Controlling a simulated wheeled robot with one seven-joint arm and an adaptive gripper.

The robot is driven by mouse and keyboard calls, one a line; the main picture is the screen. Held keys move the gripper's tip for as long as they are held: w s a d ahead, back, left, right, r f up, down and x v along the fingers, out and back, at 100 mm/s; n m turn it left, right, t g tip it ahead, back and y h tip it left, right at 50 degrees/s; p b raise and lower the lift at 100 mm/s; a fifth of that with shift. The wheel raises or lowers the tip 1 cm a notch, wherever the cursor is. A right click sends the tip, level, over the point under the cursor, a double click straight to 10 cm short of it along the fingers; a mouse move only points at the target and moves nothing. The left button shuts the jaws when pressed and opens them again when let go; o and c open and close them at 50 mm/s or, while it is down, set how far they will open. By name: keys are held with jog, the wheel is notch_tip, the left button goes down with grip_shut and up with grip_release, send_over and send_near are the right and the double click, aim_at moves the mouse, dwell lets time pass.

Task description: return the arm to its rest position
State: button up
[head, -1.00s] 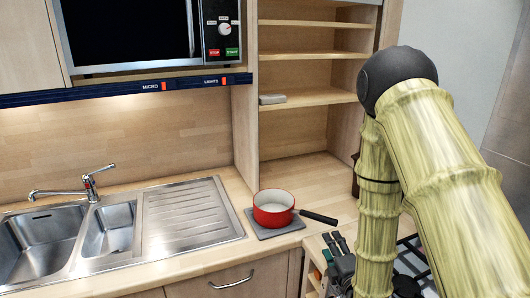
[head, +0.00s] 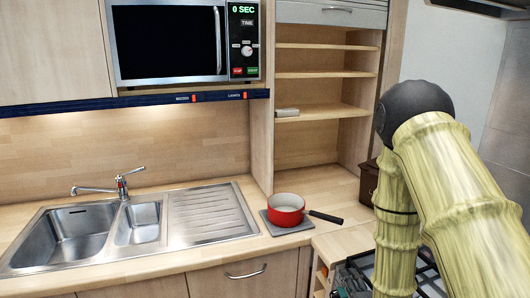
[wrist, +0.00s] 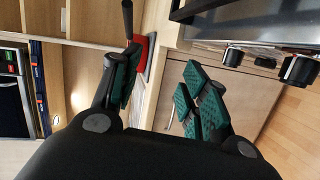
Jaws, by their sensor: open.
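My arm, with a bamboo-like skin and a dark round joint, stands at the right of the head view and bends down toward the cooker. My gripper (wrist: 160,95) shows in the wrist view with its green-padded fingers spread apart and nothing between them. In the head view only a dark part of it (head: 350,278) shows at the bottom edge, partly cut off. A red saucepan (head: 286,210) with a black handle stands on a grey mat (head: 279,228) on the counter. In the wrist view the pan (wrist: 146,50) is partly hidden behind the left finger.
The hob (head: 428,280) lies close to my arm, partly hidden by it. Cooker knobs (wrist: 298,70) show in the wrist view. A sink (head: 65,236) is at the left, under a microwave (head: 168,44). Open shelves (head: 320,110) stand behind the pan. A dark brown box (head: 369,182) stands near my arm.

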jog(key=s+f+m+g, duration=0.55)
jog(key=s+f, duration=0.35)
jog(key=f, duration=0.5)
jog(key=s+f+m+g, duration=0.5)
jog(key=s+f+m, duration=0.1)
jog(key=s, duration=0.8)
jog(key=s+a+f+m+g+h, duration=0.1)
jog(key=s+f+m+g, duration=0.4)
jog(key=s, duration=0.9)
notch_tip(320, 180, down, 4)
jog(key=shift+s+a+m, duration=0.15)
jog(key=shift+s+m, duration=0.2)
jog(key=shift+m, duration=0.7)
